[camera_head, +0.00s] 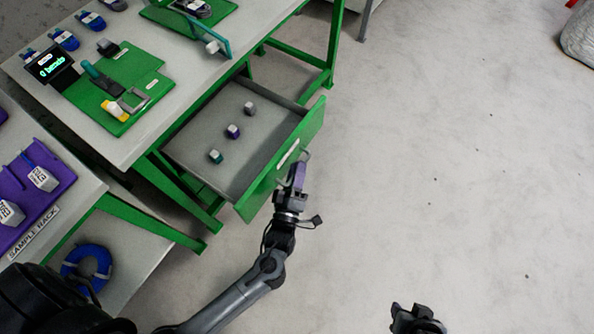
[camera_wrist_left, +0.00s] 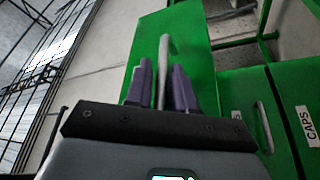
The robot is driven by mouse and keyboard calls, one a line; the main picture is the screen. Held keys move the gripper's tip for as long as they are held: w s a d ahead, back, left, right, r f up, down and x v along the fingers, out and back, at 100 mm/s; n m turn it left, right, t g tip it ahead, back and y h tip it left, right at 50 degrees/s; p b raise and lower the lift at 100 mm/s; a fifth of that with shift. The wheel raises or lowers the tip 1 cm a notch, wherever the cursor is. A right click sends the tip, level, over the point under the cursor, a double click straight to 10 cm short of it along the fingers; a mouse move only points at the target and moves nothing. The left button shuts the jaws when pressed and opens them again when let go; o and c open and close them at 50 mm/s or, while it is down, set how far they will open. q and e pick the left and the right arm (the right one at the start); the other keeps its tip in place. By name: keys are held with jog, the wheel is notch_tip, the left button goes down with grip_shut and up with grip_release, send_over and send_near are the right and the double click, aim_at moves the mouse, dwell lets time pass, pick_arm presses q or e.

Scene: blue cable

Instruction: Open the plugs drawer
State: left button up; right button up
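The plugs drawer (camera_head: 208,128) is pulled out from under the green-framed workbench, and its inside shows. Three small plugs lie in it: a grey one (camera_head: 249,108), a purple one (camera_head: 233,131) and a teal one (camera_head: 215,156). My left gripper (camera_head: 298,172) is at the green drawer front (camera_head: 262,186).
The workbench top (camera_head: 165,105) holds a green board (camera_head: 118,85) with parts and a small display (camera_head: 52,66). A purple sample rack (camera_head: 38,195) stands at left, above a blue cable coil (camera_head: 86,262). A drawer labelled CAPS (camera_wrist_left: 308,122) shows at right in the wrist view.

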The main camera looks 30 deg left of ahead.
pick_arm(q)
jog(key=shift+f, duration=0.1)
jog(key=shift+s+d+p, duration=0.15)
jog(key=shift+s+p, duration=0.15)
jog(key=shift+s, duration=0.25)
jog(key=p+v, duration=0.2)
jog(key=v, duration=0.7)
jog(key=shift+s, duration=0.25)
jog(key=shift+d+f, duration=0.15)
